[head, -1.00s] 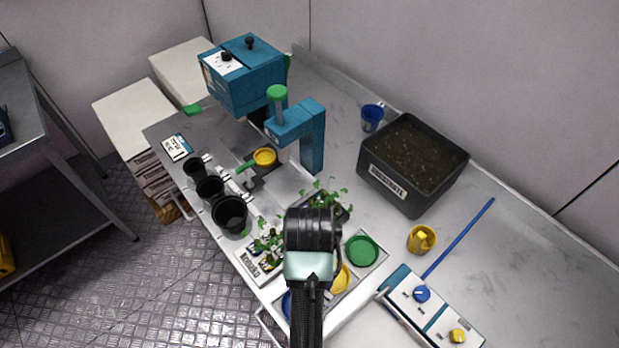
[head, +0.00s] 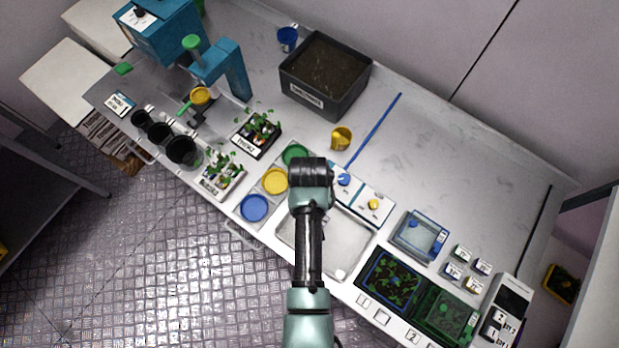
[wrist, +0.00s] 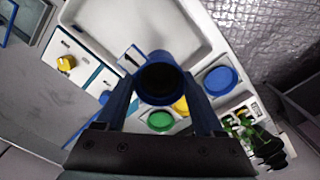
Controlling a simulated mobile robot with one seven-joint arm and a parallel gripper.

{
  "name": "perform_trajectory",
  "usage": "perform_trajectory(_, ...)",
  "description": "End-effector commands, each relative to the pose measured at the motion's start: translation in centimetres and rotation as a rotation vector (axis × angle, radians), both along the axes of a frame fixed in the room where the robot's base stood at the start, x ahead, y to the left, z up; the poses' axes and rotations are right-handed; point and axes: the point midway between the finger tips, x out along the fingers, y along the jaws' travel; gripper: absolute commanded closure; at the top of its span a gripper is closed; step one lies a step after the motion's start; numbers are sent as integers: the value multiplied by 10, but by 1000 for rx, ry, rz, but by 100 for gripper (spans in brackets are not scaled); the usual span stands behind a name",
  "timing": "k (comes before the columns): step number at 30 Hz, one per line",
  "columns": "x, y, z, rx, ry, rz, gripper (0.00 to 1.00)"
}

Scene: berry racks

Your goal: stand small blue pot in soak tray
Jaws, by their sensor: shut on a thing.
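My gripper (wrist: 160,95) is shut on the small blue pot (wrist: 160,66); one blue finger lies on each side of it. The pot's round mouth faces the wrist camera and its inside is dark. A shallow white tray, which looks like the soak tray, lies at the bench's front edge in the head view (head: 352,257), partly behind my arm. It also fills the top middle of the wrist view (wrist: 190,22). The pot overlaps the tray's near edge in the wrist view; I cannot tell its height. In the head view my arm hides the pot and fingers.
Blue (head: 254,207), yellow (head: 275,181) and green (head: 295,155) discs lie left of the tray. A knob panel (head: 376,210) is behind it. A planted dark tray (head: 392,282) and a clear-lidded blue box (head: 420,235) stand right. Clear bench lies at the back right.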

Motion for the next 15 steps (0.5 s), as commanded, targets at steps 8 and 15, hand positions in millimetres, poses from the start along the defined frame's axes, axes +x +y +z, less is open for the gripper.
perform_trajectory(8,-1,0,-11,0,0,2,93)
perform_trajectory(15,-1,0,-35,0,-1,2,93)
